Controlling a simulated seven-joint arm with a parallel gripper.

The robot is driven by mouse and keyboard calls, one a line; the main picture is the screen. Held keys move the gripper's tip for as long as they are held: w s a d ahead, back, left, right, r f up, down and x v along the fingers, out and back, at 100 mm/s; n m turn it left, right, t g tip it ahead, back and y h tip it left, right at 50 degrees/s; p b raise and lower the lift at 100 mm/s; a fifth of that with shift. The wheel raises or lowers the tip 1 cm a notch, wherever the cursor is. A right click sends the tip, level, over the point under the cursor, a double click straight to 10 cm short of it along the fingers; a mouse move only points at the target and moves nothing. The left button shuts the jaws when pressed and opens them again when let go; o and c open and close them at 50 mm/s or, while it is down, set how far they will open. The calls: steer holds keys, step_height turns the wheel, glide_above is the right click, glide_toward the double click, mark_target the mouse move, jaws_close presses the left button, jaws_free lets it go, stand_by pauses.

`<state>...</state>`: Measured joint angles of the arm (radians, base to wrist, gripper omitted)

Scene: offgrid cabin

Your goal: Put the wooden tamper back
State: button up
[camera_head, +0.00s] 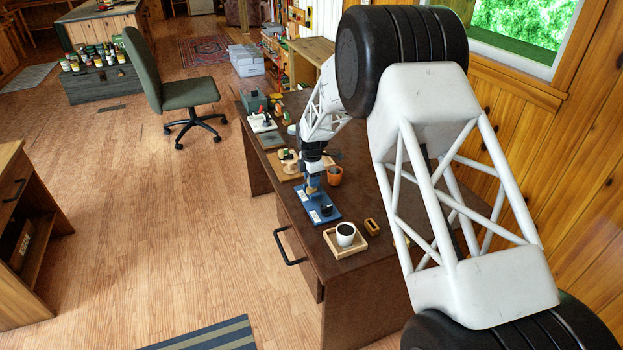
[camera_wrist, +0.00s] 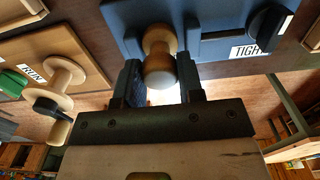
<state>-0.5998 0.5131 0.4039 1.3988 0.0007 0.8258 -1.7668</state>
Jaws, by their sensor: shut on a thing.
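The wooden tamper (camera_wrist: 158,62) is turned, pale wood with a rounded end. In the wrist view it stands between the two dark fingers of my gripper (camera_wrist: 162,85), which is shut on it. Its far end overlaps the blue board (camera_wrist: 220,45); I cannot tell whether it touches the board. The board carries a black knob (camera_wrist: 268,28) and a label reading "TIGHT". In the head view my gripper (camera_head: 312,178) is above the blue board (camera_head: 326,218), at its far part. The tamper is mostly hidden there by the gripper.
On the brown desk (camera_head: 345,275), an orange mug (camera_head: 335,177) stands close right of my gripper. A white cup (camera_head: 345,231) sits in a wooden tray (camera_head: 358,249) in front, beside a small wooden block (camera_head: 371,227). A spool board (camera_wrist: 85,50) lies left of the blue board.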

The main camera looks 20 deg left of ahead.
steer(key=shift+f, duration=0.15)
steer(key=o, duration=1.2)
steer(key=shift+r, duration=3.95)
steer(key=shift+d, duration=0.1)
